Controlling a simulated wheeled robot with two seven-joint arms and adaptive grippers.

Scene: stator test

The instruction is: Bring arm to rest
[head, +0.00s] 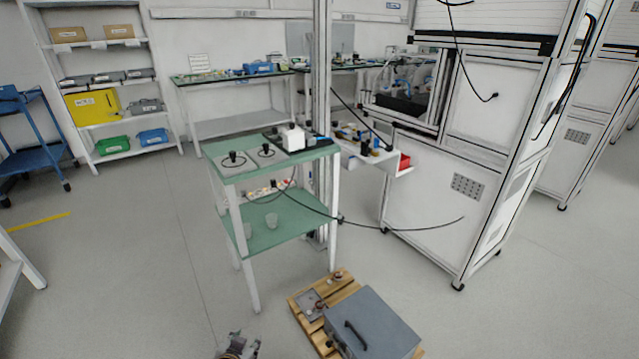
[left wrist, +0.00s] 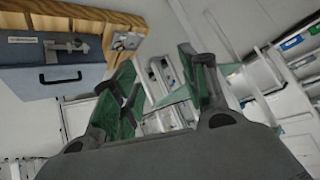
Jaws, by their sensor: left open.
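My left gripper (head: 238,346) shows at the bottom edge of the head view, low over the floor and left of the wooden pallet. Only a small part of it is in that picture. In the left wrist view my left gripper (left wrist: 160,88) has its two green-padded fingers spread apart with nothing between them. That view is turned over, with the grey case (left wrist: 52,72) and the pallet (left wrist: 75,15) at its upper left. My right gripper is in neither view.
A grey case (head: 372,327) with a black handle lies on the wooden pallet (head: 297,304). A two-level green table (head: 270,238) stands behind, with a white cabinet (head: 430,205) to its right. Shelves (head: 110,85) stand at the back left.

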